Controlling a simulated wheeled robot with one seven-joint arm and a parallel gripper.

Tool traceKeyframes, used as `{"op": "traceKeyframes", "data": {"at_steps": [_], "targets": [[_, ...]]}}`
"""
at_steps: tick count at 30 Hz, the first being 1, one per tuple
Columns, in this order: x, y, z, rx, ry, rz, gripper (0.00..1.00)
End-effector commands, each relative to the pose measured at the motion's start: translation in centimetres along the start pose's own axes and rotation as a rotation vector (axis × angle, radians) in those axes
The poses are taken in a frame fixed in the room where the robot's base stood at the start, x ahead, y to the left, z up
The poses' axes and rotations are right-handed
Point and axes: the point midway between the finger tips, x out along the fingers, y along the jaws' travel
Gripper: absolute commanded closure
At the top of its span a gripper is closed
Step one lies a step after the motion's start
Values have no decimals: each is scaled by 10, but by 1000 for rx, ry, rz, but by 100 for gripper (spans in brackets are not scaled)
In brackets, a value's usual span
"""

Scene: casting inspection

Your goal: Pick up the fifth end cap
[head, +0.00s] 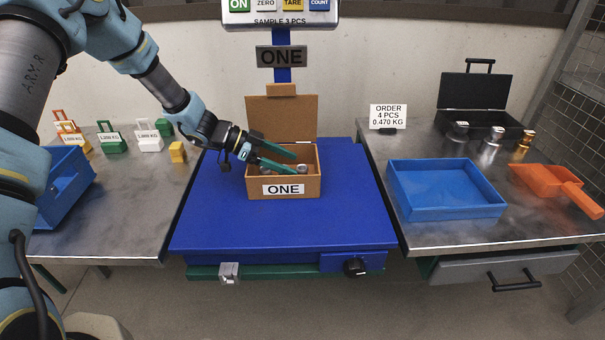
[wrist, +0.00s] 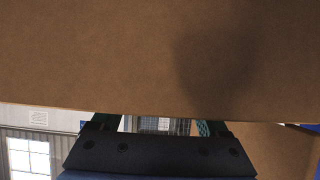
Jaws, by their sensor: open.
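My gripper (head: 288,163) has two green fingers and reaches from the left into the brown box (head: 310,185) labelled ONE. The fingers are apart, with nothing seen between them. Greyish pieces, perhaps end caps (head: 264,174), show small and partly hidden inside the box, below and beside the fingers. I cannot tell which one is the fifth end cap. In the wrist view a brown panel (wrist: 120,60) fills most of the picture and hides the fingertips; only the bases of the green fingers show below it.
The box stands with its lid up on a blue platform (head: 220,215) under a scale display (head: 280,14). On the right are a blue tray (head: 445,212), an orange scoop (head: 545,180) and an open black case (head: 475,92). A blue bin (head: 65,185) and labelled weights (head: 149,143) stand left.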

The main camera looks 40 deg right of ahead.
Motion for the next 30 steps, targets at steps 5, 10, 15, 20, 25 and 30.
{"op": "traceKeyframes", "data": {"at_steps": [5,10,15,20,25,30], "targets": [[26,2,1,-1,3,1,22],[45,1,1,0,1,0,22],[48,1,1,0,0,0,22],[47,1,1,0,0,0,29],[47,1,1,0,0,0,48],[47,1,1,0,0,0,68]]}}
